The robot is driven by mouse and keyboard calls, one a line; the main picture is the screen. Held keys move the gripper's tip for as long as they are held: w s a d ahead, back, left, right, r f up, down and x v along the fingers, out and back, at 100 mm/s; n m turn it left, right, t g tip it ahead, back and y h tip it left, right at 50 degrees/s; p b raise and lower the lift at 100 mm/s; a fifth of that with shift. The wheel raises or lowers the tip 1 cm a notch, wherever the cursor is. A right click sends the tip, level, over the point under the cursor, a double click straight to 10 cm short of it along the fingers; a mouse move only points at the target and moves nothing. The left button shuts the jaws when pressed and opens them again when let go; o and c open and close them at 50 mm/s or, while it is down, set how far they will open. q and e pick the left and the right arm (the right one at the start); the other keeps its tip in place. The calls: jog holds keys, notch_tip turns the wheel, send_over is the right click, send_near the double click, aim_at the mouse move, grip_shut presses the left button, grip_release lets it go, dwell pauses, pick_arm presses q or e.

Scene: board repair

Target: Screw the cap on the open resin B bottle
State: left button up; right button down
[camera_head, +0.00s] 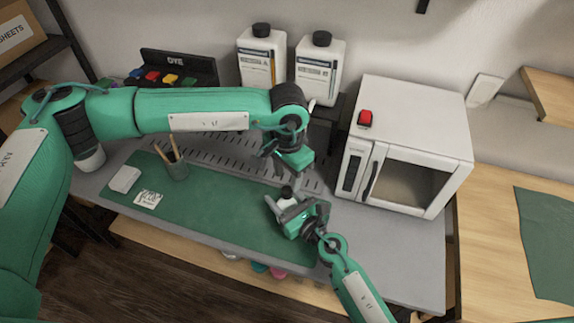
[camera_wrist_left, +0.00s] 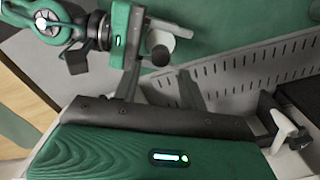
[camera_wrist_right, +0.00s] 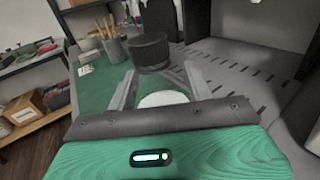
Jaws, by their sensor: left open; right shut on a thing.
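A small white bottle (camera_head: 286,202) is upright between the fingers of my right gripper (camera_head: 288,212), over the green mat. A black cap (camera_head: 287,191) shows at the bottle's top. In the right wrist view the black cap (camera_wrist_right: 150,51) stands above a white round surface (camera_wrist_right: 163,98) between the fingers. I cannot tell how tightly the cap sits. My left gripper (camera_head: 283,160) is open and empty, above and behind the bottle. In the left wrist view the cap (camera_wrist_left: 159,53) lies beyond the open fingers. The small bottle's label is not readable.
Two large white bottles (camera_head: 262,62) (camera_head: 318,68) with black caps stand at the back. A white oven (camera_head: 410,140) with a red button is to the right. A pencil cup (camera_head: 177,170) stands on the green mat (camera_head: 225,215), whose middle is clear. A dye rack (camera_head: 178,70) is at the back left.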

pick_arm(q)
jog(key=n, duration=0.3)
jog(key=shift+r, duration=0.1)
jog(key=n, duration=0.4)
jog(key=shift+d+r+n, duration=0.15)
jog(key=shift+n, duration=0.25)
jog(key=n, duration=0.4)
jog(key=shift+r+n, duration=0.15)
jog(key=shift+n, duration=0.25)
jog(key=n, duration=0.3)
jog(key=shift+s+r, duration=0.1)
jog(key=n, duration=0.3)
jog(key=shift+r, duration=0.1)
jog(key=n, duration=0.4)
jog(key=shift+r+n, duration=0.15)
jog(key=shift+n, duration=0.25)
jog(key=n, duration=0.6)
jog(key=shift+r, duration=0.2)
jog(key=n, duration=0.6)
jog(key=shift+r, duration=0.15)
jog(key=n, duration=0.5)
jog(key=shift+r, duration=0.15)
jog(key=n, duration=0.4)
jog(key=shift+r+n, duration=0.15)
jog(key=shift+n, duration=0.25)
jog(key=n, duration=0.5)
jog(key=shift+a+r+n, duration=0.15)
jog(key=shift+a+n, duration=0.05)
jog(key=shift+n, duration=0.1)
